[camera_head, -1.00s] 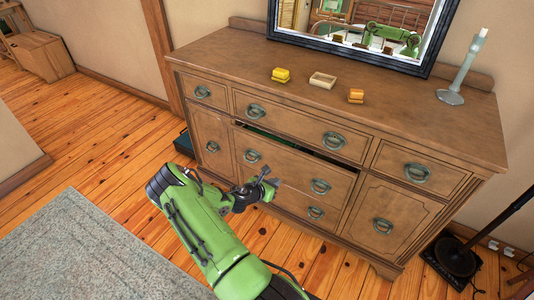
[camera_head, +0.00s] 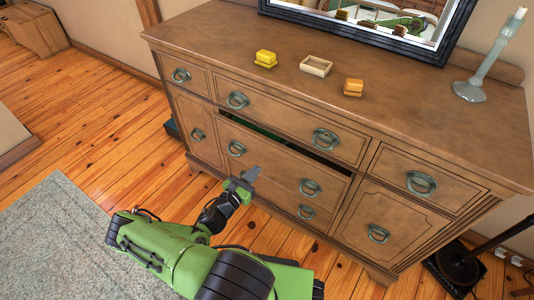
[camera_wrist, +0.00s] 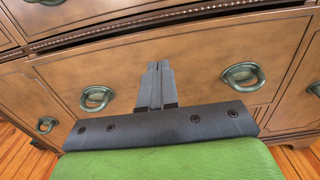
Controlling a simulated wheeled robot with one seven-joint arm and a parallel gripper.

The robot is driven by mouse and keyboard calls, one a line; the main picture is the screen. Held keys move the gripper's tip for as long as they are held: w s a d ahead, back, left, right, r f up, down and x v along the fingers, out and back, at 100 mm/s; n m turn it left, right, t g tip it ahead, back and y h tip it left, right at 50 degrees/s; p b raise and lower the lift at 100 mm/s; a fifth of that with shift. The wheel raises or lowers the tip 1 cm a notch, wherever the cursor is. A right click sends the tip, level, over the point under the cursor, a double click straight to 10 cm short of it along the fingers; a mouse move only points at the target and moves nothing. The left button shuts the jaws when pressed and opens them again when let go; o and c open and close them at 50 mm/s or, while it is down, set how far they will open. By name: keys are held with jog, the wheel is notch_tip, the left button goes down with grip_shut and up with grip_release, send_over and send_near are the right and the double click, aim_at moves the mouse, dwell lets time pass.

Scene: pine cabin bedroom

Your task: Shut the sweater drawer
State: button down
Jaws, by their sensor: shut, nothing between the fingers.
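The wooden dresser's wide middle drawer (camera_head: 275,152) stands a little open. A dark gap shows along its top edge, with something green just visible inside. Its front carries two ring handles, left (camera_head: 236,148) and right (camera_head: 310,187). My gripper (camera_head: 252,174) is shut and empty, in front of the lower part of this drawer front, between the handles. In the wrist view the closed fingertips (camera_wrist: 158,68) point at the drawer front (camera_wrist: 205,62), between its two handles. I cannot tell whether they touch it.
The dresser top (camera_head: 220,50) bears a yellow box (camera_head: 265,59), a small open tray (camera_head: 316,66), an orange box (camera_head: 353,87), a candlestick (camera_head: 490,60) and a mirror. A rug (camera_head: 60,240) lies left on the wooden floor. A dark stand base (camera_head: 457,266) is at the right.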

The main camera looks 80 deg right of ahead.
aim_at(276, 148)
jog(key=b+x, duration=0.2)
jog(key=x, duration=0.8)
jog(key=shift+s+d+b, duration=0.1)
jog(key=shift+b, duration=0.2)
